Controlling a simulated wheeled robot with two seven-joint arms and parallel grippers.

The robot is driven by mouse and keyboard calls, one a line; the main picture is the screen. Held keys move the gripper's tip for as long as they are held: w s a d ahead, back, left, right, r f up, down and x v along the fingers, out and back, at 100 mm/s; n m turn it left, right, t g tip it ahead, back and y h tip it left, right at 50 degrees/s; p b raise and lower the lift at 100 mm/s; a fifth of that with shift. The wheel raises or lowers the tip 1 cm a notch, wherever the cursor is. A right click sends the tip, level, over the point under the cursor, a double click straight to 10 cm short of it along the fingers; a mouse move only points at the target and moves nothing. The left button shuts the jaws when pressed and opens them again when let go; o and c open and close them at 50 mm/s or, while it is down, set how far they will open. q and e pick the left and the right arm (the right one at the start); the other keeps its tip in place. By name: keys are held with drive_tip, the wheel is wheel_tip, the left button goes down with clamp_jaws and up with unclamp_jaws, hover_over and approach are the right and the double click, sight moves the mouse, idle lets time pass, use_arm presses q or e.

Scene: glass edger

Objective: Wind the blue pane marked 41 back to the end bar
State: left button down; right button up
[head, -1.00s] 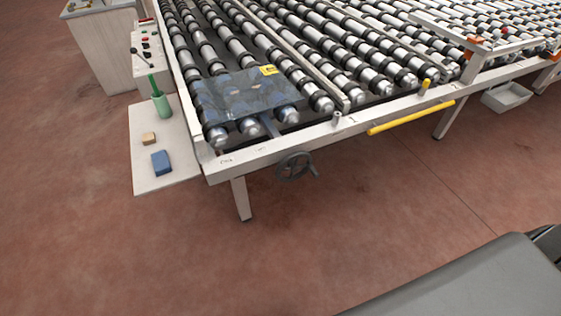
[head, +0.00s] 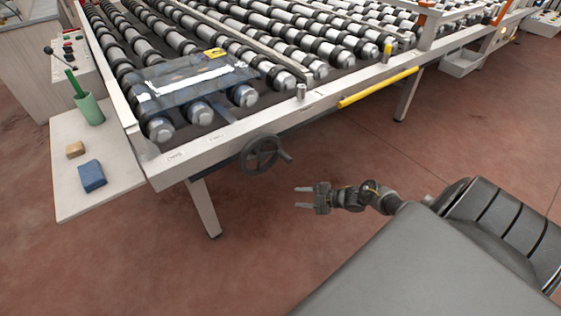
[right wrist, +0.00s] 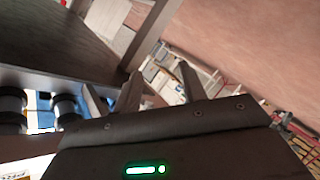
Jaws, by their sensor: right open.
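The blue pane (head: 180,84) lies flat on the rollers at the near left corner of the conveyor. It is see-through and bears a yellow label (head: 215,53) at its far edge; the number on it is too small to read. A dark handwheel (head: 262,154) with a side handle sits on the conveyor's front below the pane. My right gripper (head: 302,197) is open and empty, to the right of and below the handwheel, apart from it. Its fingers (right wrist: 158,90) show spread in the right wrist view with nothing between them. My left gripper is out of view.
A white side shelf (head: 75,140) at the left holds a green cup (head: 90,109), a tan block (head: 75,149) and a blue block (head: 92,176). A yellow bar (head: 378,87) runs along the conveyor's front. A conveyor leg (head: 205,208) stands left of the handwheel.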

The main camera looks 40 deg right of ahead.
wheel_tip(320, 180, up, 10)
drive_tip(key=w+d+n+y+b, duration=0.2)
drive_tip(key=w+n+y+b, duration=0.1)
drive_tip(key=n+y+b, duration=0.3)
use_arm(q)
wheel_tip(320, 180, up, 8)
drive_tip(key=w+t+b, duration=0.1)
drive_tip(key=b, duration=0.2)
use_arm(e)
drive_tip(key=n+g+y, duration=0.3)
drive_tip(key=n+g, duration=0.1)
drive_tip(key=n, duration=0.4)
approach(285, 156)
drive_tip(key=p+x, duration=0.1)
drive_tip(key=x, duration=0.5)
drive_tip(key=f+p+x, duration=0.1)
drive_tip(key=x, duration=0.3)
drive_tip(key=shift+p, duration=0.35)
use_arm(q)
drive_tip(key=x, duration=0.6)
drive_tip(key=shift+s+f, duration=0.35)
use_arm(e)
drive_tip(key=shift+w+a, duration=0.25)
drive_tip(key=shift+a, duration=0.35)
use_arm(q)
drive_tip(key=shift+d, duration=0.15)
use_arm(e)
clamp_jaws()
